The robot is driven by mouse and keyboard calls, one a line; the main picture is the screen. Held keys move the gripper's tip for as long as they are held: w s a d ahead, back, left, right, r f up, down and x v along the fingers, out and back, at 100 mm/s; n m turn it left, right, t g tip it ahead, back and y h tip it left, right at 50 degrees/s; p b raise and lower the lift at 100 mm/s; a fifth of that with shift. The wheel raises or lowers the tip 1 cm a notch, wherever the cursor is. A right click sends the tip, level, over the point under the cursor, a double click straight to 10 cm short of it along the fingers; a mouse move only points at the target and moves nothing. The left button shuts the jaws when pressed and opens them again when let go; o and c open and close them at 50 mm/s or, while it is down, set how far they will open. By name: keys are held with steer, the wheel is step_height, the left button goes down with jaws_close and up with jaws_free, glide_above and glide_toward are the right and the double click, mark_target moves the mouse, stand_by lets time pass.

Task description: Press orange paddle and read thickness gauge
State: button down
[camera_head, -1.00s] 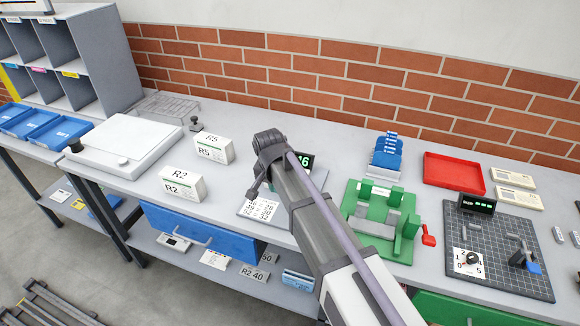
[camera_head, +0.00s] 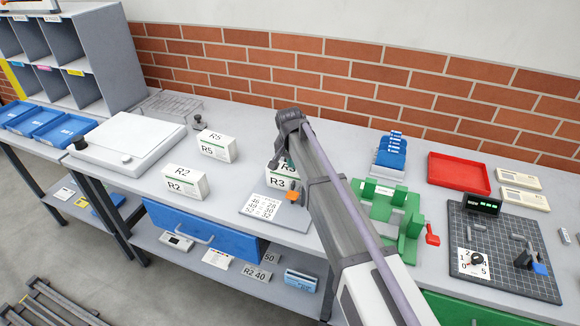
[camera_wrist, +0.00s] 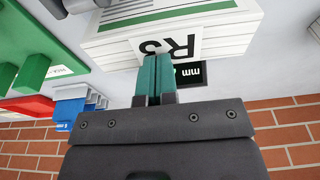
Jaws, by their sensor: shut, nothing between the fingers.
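An orange paddle (camera_head: 293,196) shows at the front right of a white paper stack marked R3 (camera_head: 278,177), partly beside my arm. The stack fills the upper part of the wrist view (camera_wrist: 180,28), with its R3 label upside down. My gripper (camera_wrist: 155,62) is shut and empty; its teal fingertips lie together over the lower edge of the R3 label. I cannot tell whether they touch it. A dark gauge display (camera_wrist: 191,73) with "mm" shows just behind the fingertips, and its number is hidden. The paddle does not show in the wrist view.
A number card (camera_head: 268,207) lies in front of R3. Stacks R2 (camera_head: 185,183) and R5 (camera_head: 216,146) stand to the left. A green fixture (camera_head: 410,245) with a red lever, a red tray (camera_head: 458,172) and a dark gridded board (camera_head: 515,265) are to the right. A brick wall is behind.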

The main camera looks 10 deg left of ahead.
steer(key=shift+s+f, duration=0.15)
steer(key=shift+s, duration=0.15)
steer(key=shift+d, duration=0.1)
steer(key=shift+s, duration=0.1)
